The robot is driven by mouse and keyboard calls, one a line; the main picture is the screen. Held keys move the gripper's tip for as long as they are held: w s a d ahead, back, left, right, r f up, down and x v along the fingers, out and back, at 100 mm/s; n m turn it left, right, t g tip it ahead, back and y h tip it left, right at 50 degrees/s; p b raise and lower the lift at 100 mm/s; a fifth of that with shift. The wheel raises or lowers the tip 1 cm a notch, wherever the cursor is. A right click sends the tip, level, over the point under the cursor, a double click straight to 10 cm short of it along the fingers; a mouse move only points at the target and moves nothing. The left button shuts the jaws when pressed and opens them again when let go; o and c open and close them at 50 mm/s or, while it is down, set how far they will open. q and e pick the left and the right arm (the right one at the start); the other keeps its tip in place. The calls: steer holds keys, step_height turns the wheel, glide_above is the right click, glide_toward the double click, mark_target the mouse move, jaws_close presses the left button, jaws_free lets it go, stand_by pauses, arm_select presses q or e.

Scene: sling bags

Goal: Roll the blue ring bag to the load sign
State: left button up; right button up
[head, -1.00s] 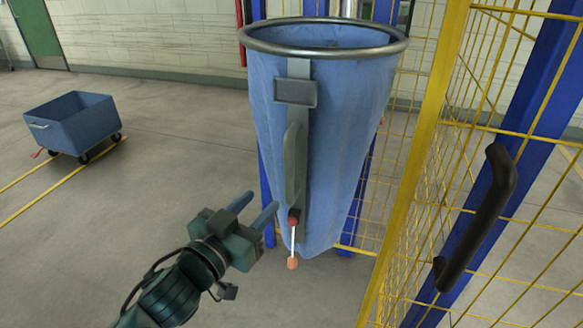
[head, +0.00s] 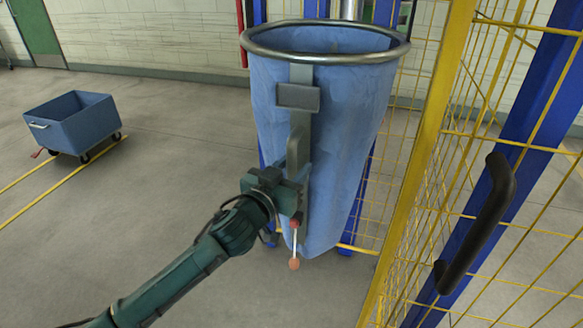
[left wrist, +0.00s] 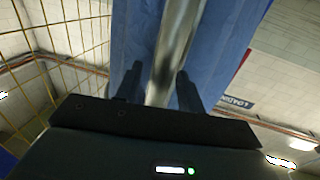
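The blue ring bag (head: 345,130) hangs upright from a round metal ring (head: 250,45), with a grey strap and handle (head: 297,148) down its front. My left gripper (head: 298,180) is at the lower part of this handle, and its fingers are mostly hidden in the head view. In the left wrist view, the two fingers (left wrist: 159,88) stand apart on either side of the grey handle strip (left wrist: 172,60), with blue bag cloth (left wrist: 228,35) behind. My right gripper is not in view.
A red-topped lever with an orange end (head: 294,263) hangs just below the gripper. A yellow mesh gate (head: 425,150) with a black handle (head: 480,225) stands close on the right. A blue cart (head: 75,125) stands at the left on yellow floor lines. Floor between is clear.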

arm_select(q)
jaws_close()
stand_by(0.4)
